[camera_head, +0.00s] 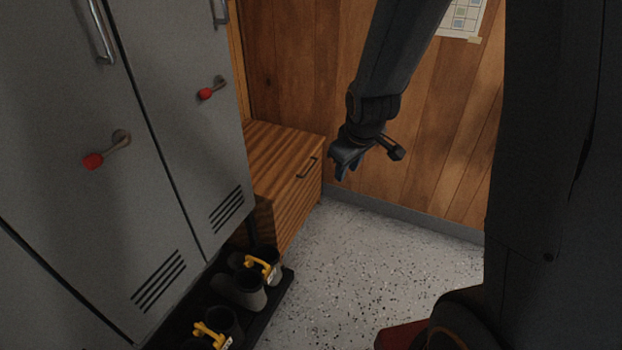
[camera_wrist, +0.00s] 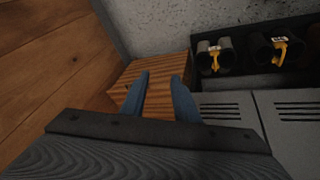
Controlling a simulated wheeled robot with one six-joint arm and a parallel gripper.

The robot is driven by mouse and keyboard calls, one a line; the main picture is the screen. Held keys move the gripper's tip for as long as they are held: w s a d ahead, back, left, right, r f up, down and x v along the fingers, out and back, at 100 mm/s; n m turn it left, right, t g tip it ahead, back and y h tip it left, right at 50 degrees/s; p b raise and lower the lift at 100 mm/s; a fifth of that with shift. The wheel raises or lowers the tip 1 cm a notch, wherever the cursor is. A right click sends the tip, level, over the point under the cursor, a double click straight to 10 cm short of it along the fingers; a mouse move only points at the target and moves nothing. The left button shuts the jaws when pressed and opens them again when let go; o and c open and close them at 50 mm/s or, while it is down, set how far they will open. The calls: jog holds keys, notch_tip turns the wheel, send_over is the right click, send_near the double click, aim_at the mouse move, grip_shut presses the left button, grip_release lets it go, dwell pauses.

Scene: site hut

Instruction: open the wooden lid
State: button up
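A wooden chest stands in the back corner, and its striped wooden lid (camera_head: 278,150) is level and looks shut. A thin dark handle (camera_head: 308,167) is on the front side near the lid's edge. My gripper (camera_head: 344,170) hangs in the air right of the chest in the head view, apart from the handle. In the wrist view its two blue fingers (camera_wrist: 161,76) are spread with nothing between them. The wooden chest (camera_wrist: 158,103) shows beyond and between the fingers; the handle cannot be made out there.
Grey lockers (camera_head: 185,150) with red-tipped handles stand along the left. Dark boots (camera_head: 243,288) with yellow straps are on a low black tray (camera_head: 282,290) before them. A wood-panelled wall (camera_head: 450,150) is behind my gripper.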

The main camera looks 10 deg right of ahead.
jog(key=w+f+n+t+y+b, duration=0.1)
jog(key=w+f+n+t+b, duration=0.65)
jog(key=w+f, duration=0.85)
jog(key=w+f+n+t+y+b, duration=0.2)
jog(key=w+f+n+t+b, duration=0.2)
jog(key=w+f+n+b, duration=0.7)
jog(key=w+a+f+m+b, duration=0.1)
jog(key=w+f+m+b, duration=0.2)
jog(key=w, duration=0.9)
jog(key=shift+w+f, duration=0.2)
jog(key=shift+f, duration=0.85)
jog(key=shift+a, duration=0.1)
grip_shut()
